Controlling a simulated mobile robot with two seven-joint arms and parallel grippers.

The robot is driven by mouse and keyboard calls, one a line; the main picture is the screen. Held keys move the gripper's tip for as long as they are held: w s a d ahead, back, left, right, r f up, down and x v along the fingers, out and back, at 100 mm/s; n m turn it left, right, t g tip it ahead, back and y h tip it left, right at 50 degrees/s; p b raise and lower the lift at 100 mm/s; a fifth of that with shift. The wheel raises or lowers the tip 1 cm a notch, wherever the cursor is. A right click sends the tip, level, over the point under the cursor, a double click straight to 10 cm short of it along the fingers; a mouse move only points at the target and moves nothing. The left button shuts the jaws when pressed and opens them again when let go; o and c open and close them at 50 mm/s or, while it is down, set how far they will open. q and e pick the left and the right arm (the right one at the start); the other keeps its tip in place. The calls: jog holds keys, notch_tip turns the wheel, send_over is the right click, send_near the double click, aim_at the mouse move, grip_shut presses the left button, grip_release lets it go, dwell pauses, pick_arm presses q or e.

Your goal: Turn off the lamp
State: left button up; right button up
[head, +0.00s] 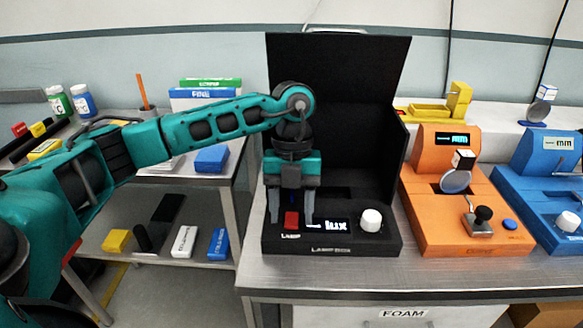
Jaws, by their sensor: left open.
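The black lamp box (330,245) stands on the metal bench with its tall back panel upright. On its front are a red switch (291,220) above a "LAMP" label, a small lit display (336,226) and a white knob (371,220). My left gripper (292,218) points down over the front of the box, open, with one finger on each side of the red switch. I cannot tell whether the fingers touch the panel. My right gripper is not in view.
An orange device (440,220) with a lever and blue button stands right of the box, and a blue device (540,165) beyond it. A lower shelf at left holds several small blocks. Bare bench (420,272) runs along the front edge.

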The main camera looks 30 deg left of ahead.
pick_arm(q)
notch_tip(320, 180, up, 10)
notch_tip(320, 180, up, 9)
jog(key=p, duration=0.3)
send_over(292, 222)
jog(key=shift+a+r, duration=0.1)
jog(key=shift+r, duration=0.1)
jog(key=shift+s+f, duration=0.1)
